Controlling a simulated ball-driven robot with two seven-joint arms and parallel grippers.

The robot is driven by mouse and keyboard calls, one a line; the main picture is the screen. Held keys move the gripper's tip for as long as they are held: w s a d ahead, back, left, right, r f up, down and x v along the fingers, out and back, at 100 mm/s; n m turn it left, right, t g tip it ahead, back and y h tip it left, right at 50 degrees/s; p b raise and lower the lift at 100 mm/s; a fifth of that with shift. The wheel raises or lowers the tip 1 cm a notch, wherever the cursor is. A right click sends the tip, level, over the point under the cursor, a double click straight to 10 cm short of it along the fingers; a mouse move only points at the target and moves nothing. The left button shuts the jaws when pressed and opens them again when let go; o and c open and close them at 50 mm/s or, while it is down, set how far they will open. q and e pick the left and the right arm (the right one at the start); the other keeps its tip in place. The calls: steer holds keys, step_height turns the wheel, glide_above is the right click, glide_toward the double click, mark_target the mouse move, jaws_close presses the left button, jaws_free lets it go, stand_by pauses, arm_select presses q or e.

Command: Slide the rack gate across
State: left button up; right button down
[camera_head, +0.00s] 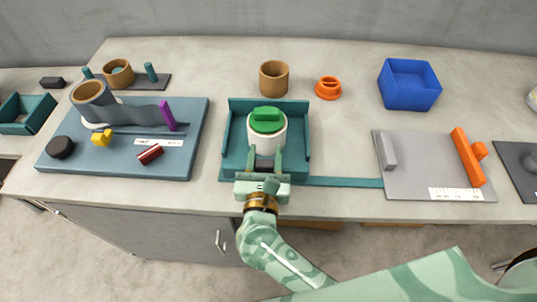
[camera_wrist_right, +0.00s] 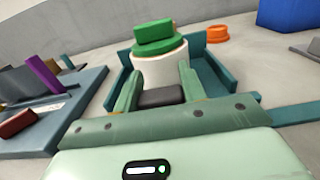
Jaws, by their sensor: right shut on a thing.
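The teal rack (camera_head: 235,115) stands near the table's front edge, with back and side walls. A white reel container (camera_head: 265,138) with a green lid and raised grip (camera_head: 266,119) stands upright in it. A flat teal rail (camera_head: 345,183) runs right from the rack's front. My right gripper (camera_head: 264,164) is at the rack's front opening, just before the container. In the wrist view it is shut on a dark grey block (camera_wrist_right: 161,95), which looks like the gate's handle. The gate itself is mostly hidden by the gripper. My left gripper is not in view.
On the left is a blue-grey board (camera_head: 193,130) with several small parts. A brown cup (camera_head: 274,79), an orange ring piece (camera_head: 328,88) and a blue bin (camera_head: 409,84) stand behind. A grey plate (camera_head: 425,160) lies right, by the rail's end.

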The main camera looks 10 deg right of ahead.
mark_target(261, 168)
steer(key=shift+a, duration=0.2)
steer(key=c, duration=0.8)
jaws_free()
steer(key=shift+a, duration=0.1)
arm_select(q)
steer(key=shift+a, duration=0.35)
arm_select(e)
steer(key=shift+s, duration=0.25)
steer(key=v, duration=0.7)
steer(key=shift+a, duration=0.15)
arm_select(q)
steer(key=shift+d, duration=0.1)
